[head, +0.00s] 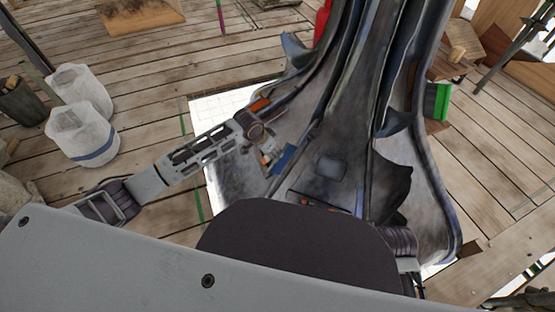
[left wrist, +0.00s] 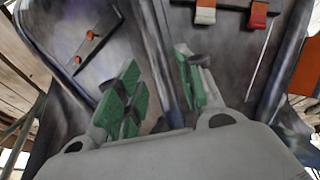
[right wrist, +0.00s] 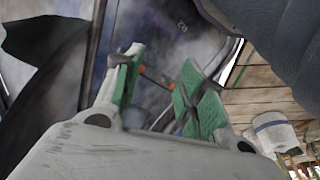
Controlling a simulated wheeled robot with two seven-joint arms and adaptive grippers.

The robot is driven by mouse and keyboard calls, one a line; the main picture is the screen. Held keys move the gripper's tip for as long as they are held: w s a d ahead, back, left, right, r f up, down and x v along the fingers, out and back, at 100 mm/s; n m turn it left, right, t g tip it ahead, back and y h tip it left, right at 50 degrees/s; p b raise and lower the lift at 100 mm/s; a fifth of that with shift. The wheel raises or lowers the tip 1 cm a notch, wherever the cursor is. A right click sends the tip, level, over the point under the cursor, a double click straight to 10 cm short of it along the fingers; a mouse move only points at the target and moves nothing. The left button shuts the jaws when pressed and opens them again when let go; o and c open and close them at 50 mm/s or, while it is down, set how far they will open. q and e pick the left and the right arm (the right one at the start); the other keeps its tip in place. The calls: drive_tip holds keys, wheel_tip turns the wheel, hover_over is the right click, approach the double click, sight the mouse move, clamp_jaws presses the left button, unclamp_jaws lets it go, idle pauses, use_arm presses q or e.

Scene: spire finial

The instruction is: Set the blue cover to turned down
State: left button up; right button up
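A small blue panel (head: 284,159), which looks like the blue cover, sits on the grey spire base left of centre in the head view. I cannot tell whether it is up or down. My left gripper (head: 262,140) is close to its upper left in that view; its fingertips are unclear there. In the left wrist view the left gripper (left wrist: 158,92) has its green pads apart and nothing between them. The right gripper (right wrist: 158,90) is open in the right wrist view, facing a surface with orange knobs (right wrist: 143,72). The cover is not clearly visible in either wrist view.
The spire (head: 340,120) has tall ribs and curved fins around its base. A dark strip with a white switch (left wrist: 205,12) and a red switch (left wrist: 258,15) is on its surface. White buckets (head: 82,130) stand on the plank floor at left. A green box (head: 437,101) is at right.

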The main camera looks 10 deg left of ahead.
sight(282, 160)
use_arm(q)
drive_tip(key=b+x, duration=0.1)
drive_tip(key=x, duration=0.2)
drive_tip(key=shift+f, duration=0.15)
drive_tip(key=shift+b+x, duration=0.5)
drive_tip(key=shift+x, duration=0.7)
drive_tip(key=shift+w+d+f, duration=0.15)
drive_tip(key=shift+f, duration=0.3)
use_arm(e)
drive_tip(key=shift+w+a+f+t+y, duration=0.3)
drive_tip(key=shift+a+f+t+y, duration=0.15)
drive_tip(key=shift+a+f, duration=0.3)
use_arm(q)
drive_tip(key=shift+c, duration=0.2)
clamp_jaws()
use_arm(e)
drive_tip(key=shift+d, duration=0.1)
